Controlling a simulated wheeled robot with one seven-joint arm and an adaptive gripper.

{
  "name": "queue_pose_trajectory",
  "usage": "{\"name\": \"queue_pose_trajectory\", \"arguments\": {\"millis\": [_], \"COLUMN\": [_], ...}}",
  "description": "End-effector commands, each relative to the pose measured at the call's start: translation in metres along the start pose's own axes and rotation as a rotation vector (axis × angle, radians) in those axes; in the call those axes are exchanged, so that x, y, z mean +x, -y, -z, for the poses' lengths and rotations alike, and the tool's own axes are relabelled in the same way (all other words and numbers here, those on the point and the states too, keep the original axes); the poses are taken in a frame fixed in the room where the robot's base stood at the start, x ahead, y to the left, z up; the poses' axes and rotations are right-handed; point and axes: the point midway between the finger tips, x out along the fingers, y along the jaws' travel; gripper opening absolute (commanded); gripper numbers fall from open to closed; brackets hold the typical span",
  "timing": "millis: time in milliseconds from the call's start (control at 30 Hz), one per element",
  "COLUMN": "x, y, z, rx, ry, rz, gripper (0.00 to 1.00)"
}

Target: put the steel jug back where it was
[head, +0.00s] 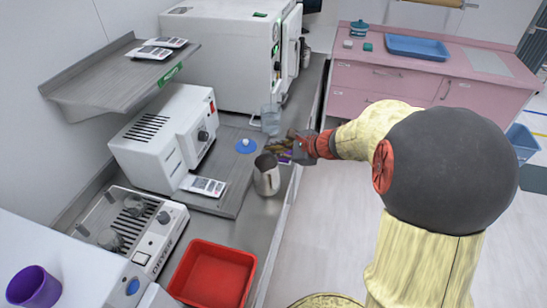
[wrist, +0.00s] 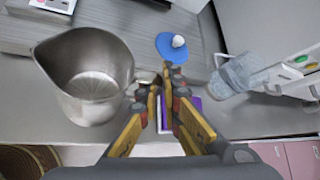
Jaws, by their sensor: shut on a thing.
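The steel jug (head: 266,178) is upright at the front edge of the grey counter, just left of my gripper (head: 284,148). In the wrist view the jug (wrist: 88,80) is at the left with its open mouth showing, and it looks empty. My gripper (wrist: 165,85) is shut on the jug's handle, which sticks out from its right side. The fingers hide most of the handle. I cannot tell whether the jug's base touches the counter.
A blue disc with a white knob (head: 246,145) lies behind the jug. A clear container (head: 271,118) stands farther along, and a purple item (wrist: 193,108) lies beneath my fingers. A red tray (head: 213,272) is nearer. White machines (head: 165,135) line the wall.

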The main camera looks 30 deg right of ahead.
Motion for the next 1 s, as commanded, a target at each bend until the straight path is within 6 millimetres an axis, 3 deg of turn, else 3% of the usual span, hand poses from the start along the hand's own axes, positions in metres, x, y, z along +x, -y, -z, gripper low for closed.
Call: {"name": "queue_pose_trajectory", "arguments": {"millis": [467,500,800,1000], "x": [0.0073,0.0071,0.0068,0.0068], "y": [-0.0051,-0.0053,-0.0051,-0.0051], "z": [0.0087,0.0086,0.0082,0.0083], "rx": [-0.002,-0.002,-0.002,-0.002], "ry": [0.001,0.000,0.000,0.000], "rz": [0.002,0.001,0.001,0.001], "gripper": [0.00,0.08,0.24,0.24]}}
